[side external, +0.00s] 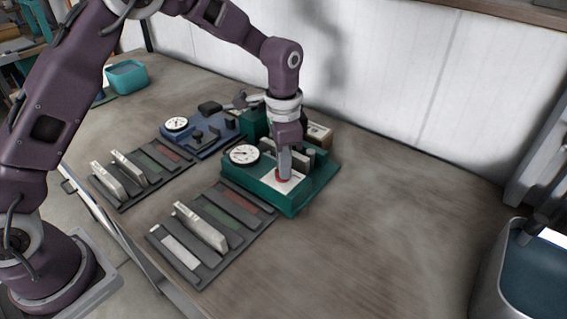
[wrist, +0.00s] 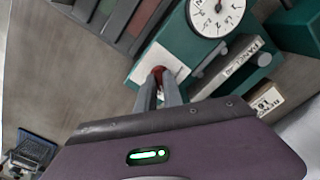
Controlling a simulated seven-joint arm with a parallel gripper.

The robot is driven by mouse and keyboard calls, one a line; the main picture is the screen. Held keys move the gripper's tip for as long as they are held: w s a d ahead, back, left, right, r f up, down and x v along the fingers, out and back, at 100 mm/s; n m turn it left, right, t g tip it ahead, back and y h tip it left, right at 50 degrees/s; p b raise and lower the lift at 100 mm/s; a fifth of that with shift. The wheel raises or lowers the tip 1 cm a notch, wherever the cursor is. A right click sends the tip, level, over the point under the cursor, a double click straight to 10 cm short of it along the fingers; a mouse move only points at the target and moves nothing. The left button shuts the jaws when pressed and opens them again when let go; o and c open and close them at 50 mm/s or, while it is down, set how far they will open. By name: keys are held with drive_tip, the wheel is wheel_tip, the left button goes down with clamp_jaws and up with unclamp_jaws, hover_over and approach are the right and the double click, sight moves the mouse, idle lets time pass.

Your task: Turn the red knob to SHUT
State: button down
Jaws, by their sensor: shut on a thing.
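The red knob (side external: 282,179) sits on a white plate (side external: 273,184) on the front of a green box (side external: 292,206) with a round white dial (side external: 244,155). My gripper (side external: 284,172) points down over it with its fingers shut on the knob. In the wrist view the red knob (wrist: 158,72) shows between the two fingertips (wrist: 160,84), and the dial (wrist: 218,14) is above right of it. The fingers hide much of the knob and part of the white plate, so I cannot read SHUT or tell the knob's angle.
A blue box (side external: 205,140) with a dial stands behind left. Two dark racks with slabs, one near (side external: 207,262) and one far (side external: 118,198), lie to the left. A teal bin (side external: 127,76) stands at the back left, a metal container (side external: 490,285) at right. The table at front right is clear.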

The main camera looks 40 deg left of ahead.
drive_tip(key=n, duration=1.2)
drive_tip(key=shift+a+n, duration=0.1)
drive_tip(key=shift+n, duration=1.7)
drive_tip(key=shift+w, duration=0.1)
drive_tip(key=shift+r, duration=0.1)
drive_tip(key=c, duration=1.5)
unclamp_jaws()
